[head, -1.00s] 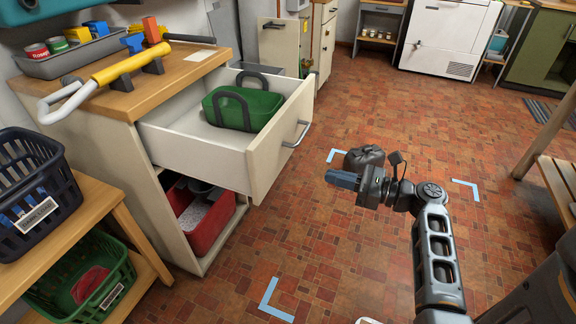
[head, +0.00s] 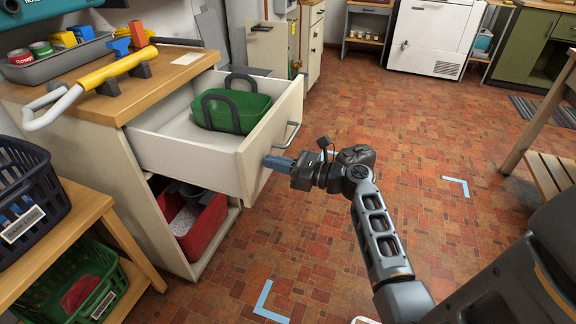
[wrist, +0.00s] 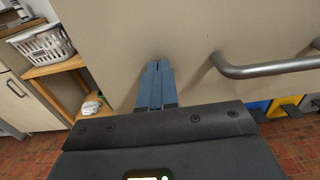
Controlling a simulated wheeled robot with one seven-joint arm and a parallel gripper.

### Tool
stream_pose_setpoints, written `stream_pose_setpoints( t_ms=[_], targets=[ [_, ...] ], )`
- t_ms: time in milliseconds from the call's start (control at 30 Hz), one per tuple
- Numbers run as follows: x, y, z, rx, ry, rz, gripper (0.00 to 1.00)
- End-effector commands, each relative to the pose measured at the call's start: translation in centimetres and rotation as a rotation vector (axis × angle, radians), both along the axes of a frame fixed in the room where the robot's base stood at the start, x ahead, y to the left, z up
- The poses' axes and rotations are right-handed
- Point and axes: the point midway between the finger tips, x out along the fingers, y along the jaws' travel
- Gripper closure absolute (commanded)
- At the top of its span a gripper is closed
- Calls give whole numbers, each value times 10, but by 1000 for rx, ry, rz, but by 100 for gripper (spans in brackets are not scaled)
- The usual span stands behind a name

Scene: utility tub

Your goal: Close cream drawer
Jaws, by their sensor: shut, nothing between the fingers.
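The cream drawer (head: 205,150) is pulled far out of the wood-topped cabinet (head: 110,105). A green case with dark handles (head: 235,112) lies inside it. The drawer has a grey bar handle (head: 293,134) on its front, which also shows in the wrist view at the right (wrist: 265,68). My gripper (head: 268,162) is shut and empty, its blue fingertips at the drawer front, below and left of the handle in the head view. In the wrist view the fingers (wrist: 157,75) point at the cream panel. I cannot tell whether they touch it.
A red bin (head: 197,222) sits in the open space under the drawer. A wooden shelf at the left holds a dark basket (head: 28,185) and a green basket (head: 75,285). A wooden bench (head: 550,165) stands at the right. The tiled floor between is clear.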

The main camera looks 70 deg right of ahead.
Motion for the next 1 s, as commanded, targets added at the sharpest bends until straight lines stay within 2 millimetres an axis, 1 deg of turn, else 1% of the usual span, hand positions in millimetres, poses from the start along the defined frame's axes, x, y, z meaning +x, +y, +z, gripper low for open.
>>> stream_pose_setpoints(
  t_ms=[433,567,667,767,867,1000],
  targets=[
    [3,0,0,-1,0,-1,100],
    [9,1,1,-2,-1,1,100],
    [21,2,1,-2,-1,2,100],
    [38,4,2,-2,-1,4,100],
    [61,6,2,-2,-1,6,100],
    [99,9,1,-2,-2,6,100]
  ],
)
